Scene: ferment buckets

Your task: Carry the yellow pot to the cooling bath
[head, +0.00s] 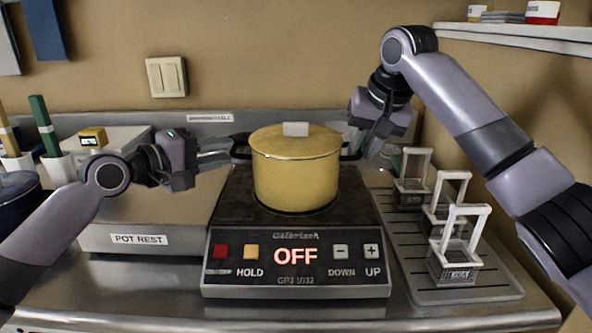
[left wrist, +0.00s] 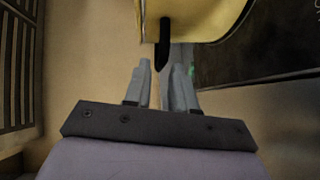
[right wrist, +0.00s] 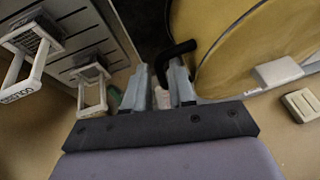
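The yellow pot (head: 296,175), lidded with a pale square knob, stands upright on the black hob (head: 235,205), whose display reads OFF. It has a black handle on each side. My left gripper (head: 228,150) is at the left handle; in the left wrist view its fingers (left wrist: 160,80) are apart, with the handle end (left wrist: 163,55) at the gap. My right gripper (head: 370,150) is at the right handle; in the right wrist view its fingers (right wrist: 161,82) are apart and the handle (right wrist: 178,50) reaches their gap. Contact is unclear. I cannot identify a cooling bath.
A grey block labelled POT REST (head: 150,240) is left of the hob, with a small yellow display device (head: 93,138) on it. Several framed baskets (head: 455,262) stand on a ribbed tray (head: 425,285) at right. A dark blue vessel (head: 15,195) is at the left edge.

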